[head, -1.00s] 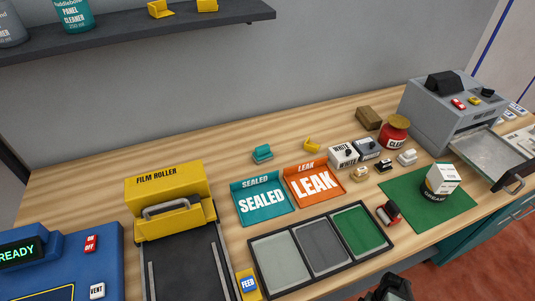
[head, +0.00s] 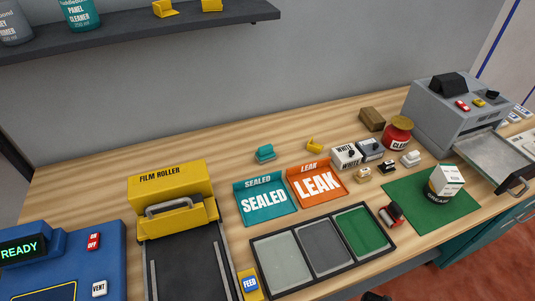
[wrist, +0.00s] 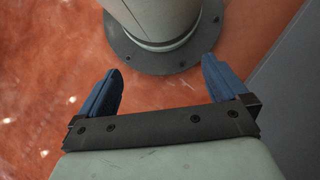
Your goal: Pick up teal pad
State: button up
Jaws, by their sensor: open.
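A small teal block-like thing (head: 265,153), which looks like the teal pad, sits on the wooden bench behind the teal SEALED tray (head: 265,206). Nothing covers it in the head view. My gripper (wrist: 161,65) is open and empty in the wrist view, its two blue fingers wide apart above the reddish floor. It is away from the bench top and far from the pad. In the head view only a dark bit of my arm shows at the bottom edge.
A small yellow piece (head: 314,145) lies right of the teal thing. The orange LEAK tray (head: 318,184), a three-part tray (head: 286,238), the yellow film roller (head: 172,200) and white and grey boxes (head: 346,156) stand around. Bare wood lies behind and left of the teal thing.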

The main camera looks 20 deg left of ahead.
jog(key=c, duration=0.4)
jog(key=shift+o, duration=0.2)
